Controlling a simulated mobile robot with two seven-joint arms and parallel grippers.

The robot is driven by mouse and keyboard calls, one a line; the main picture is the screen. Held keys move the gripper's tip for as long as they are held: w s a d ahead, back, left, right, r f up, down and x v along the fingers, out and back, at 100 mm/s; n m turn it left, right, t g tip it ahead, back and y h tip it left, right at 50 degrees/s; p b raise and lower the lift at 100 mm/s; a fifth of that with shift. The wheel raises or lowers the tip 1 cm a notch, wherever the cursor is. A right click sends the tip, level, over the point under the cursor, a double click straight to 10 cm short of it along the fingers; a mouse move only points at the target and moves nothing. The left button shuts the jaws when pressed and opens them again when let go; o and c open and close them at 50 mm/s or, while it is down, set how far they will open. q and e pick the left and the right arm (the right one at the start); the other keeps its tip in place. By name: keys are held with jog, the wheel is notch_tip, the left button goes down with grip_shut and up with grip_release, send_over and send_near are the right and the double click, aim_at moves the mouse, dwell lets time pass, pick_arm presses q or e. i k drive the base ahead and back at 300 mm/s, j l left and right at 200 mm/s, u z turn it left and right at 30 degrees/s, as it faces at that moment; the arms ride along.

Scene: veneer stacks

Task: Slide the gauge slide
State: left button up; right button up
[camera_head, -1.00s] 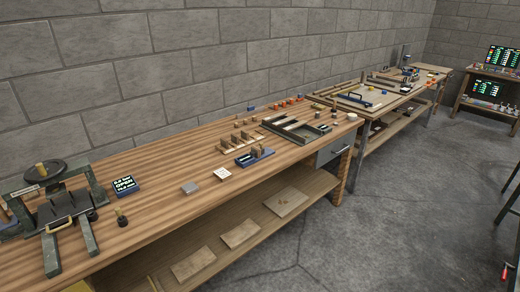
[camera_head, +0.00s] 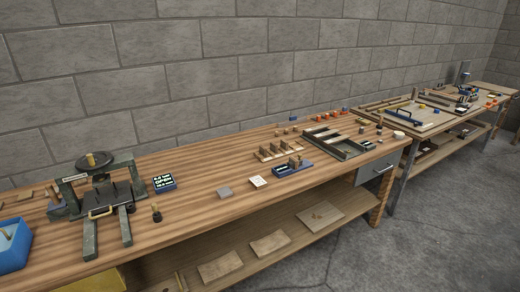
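Neither of my grippers is in view, and nothing touches the fixture.
A dark green press (camera_head: 97,190) with a handwheel stands at the left, beside a blue bin (camera_head: 12,245). A slotted tray (camera_head: 346,152) lies behind right. The bench's front middle is clear.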

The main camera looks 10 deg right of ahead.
aim_at(300, 155)
jog(key=i+l+u, duration=0.15)
jog(key=u, duration=0.15)
jog(key=i+l+u, duration=0.1)
jog(key=l+u, duration=0.15)
jog(key=l, duration=0.15)
jog(key=i+l+u, duration=0.1)
jog(key=l+u, duration=0.2)
jog(key=i+l+u, duration=0.15)
jog(key=l, duration=0.35)
jog(key=l+u, duration=0.15)
jog(key=l, duration=0.4)
jog(key=i+l, duration=0.1)
jog(key=l, duration=0.95)
jog(key=u, duration=0.05)
